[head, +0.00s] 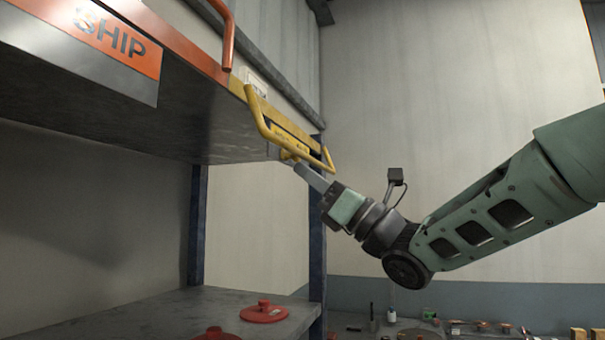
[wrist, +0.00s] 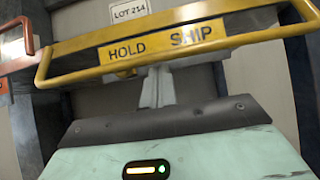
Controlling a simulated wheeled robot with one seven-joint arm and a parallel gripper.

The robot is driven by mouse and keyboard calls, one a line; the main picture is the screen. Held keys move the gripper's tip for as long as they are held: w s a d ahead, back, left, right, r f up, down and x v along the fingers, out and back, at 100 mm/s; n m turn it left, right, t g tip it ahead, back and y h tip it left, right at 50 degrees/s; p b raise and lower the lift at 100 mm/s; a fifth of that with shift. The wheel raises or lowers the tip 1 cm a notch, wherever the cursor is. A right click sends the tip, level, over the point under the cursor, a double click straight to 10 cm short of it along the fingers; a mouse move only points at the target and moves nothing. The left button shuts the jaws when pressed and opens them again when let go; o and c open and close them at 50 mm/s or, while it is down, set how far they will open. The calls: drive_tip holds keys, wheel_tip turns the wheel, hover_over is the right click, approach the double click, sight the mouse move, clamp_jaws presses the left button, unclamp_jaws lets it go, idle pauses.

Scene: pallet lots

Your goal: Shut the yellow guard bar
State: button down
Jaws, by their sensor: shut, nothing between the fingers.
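The yellow guard bar (head: 262,128) is a bent tube along the front edge of the upper shelf, in the middle of the head view. In the wrist view the yellow bar (wrist: 165,35) spans the picture, with a yellow strip lettered HOLD and SHIP just behind it. My gripper (head: 300,169) is shut and empty. Its fingertips are at the bar's lower side in the head view. In the wrist view the shut fingers (wrist: 156,88) reach up to just below the bar; whether they touch it I cannot tell.
An orange bar (head: 228,40) and an orange SHIP sign (head: 110,35) are on the shelf front to the left. A red lidded thing (head: 264,312) stands on the lower shelf (head: 160,314). A LOT 214 label (wrist: 130,11) is behind the bar. A cluttered bench is at the lower right.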

drive_tip(key=shift+s+d+b, duration=0.1)
drive_tip(key=shift+d+b, duration=0.2)
drive_tip(key=shift+b, duration=0.55)
